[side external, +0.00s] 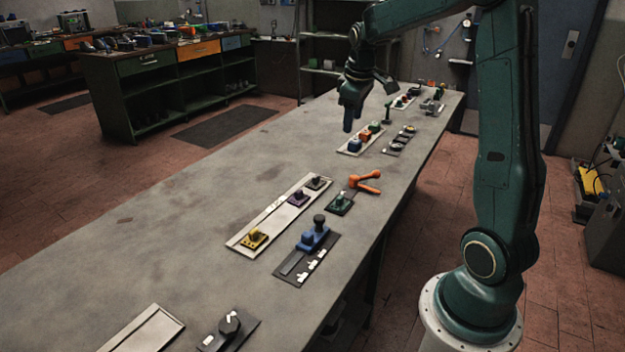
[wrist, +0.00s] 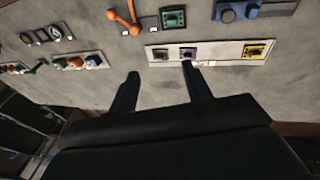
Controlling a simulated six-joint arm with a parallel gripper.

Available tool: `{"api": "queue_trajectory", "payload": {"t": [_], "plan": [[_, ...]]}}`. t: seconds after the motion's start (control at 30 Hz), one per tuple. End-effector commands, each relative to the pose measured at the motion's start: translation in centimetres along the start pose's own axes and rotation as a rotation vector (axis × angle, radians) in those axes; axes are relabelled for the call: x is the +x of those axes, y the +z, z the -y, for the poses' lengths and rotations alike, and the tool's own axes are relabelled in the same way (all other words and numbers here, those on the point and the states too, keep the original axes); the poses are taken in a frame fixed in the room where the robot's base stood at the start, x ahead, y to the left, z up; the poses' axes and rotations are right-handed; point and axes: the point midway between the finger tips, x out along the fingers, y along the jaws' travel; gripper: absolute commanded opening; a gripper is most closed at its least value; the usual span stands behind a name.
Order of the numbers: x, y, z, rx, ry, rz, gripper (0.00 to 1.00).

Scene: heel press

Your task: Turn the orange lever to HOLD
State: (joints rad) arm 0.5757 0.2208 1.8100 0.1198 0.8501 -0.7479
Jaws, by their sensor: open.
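The orange lever (side external: 366,182) stands near the right edge of the long grey bench, just behind a small dark green block (side external: 340,203). In the wrist view the orange lever (wrist: 125,18) is at the top, left of the green block (wrist: 173,17). No HOLD marking is readable. My gripper (side external: 351,122) hangs above the bench, farther back than the lever and apart from it. In the wrist view my gripper (wrist: 160,70) shows two dark fingers spread apart with nothing between them.
A pale strip (side external: 272,219) with yellow, purple and dark pieces lies left of the lever. A blue block (side external: 312,240) on a dark plate is nearer the front. Several coloured knobs (side external: 366,134) sit farther back. The bench's left side is clear.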

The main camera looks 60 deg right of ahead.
Motion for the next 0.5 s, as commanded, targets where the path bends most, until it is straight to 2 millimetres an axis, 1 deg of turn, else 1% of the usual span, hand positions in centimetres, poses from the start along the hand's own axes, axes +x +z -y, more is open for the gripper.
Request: {"api": "queue_trajectory", "payload": {"t": [0.03,0.17,0.3,0.4,0.5], "plan": [[1.4,0.1,-1.5,0.0,-0.002,0.018,0.49],[4.5,0.8,-4.8,-0.011,-0.005,0.056,0.49],[7.9,1.9,-8.1,-0.026,-0.012,0.094,0.49],[10.2,2.9,-10.1,-0.035,-0.018,0.116,0.49],[11.9,3.9,-11.6,-0.043,-0.024,0.133,0.49]]}}
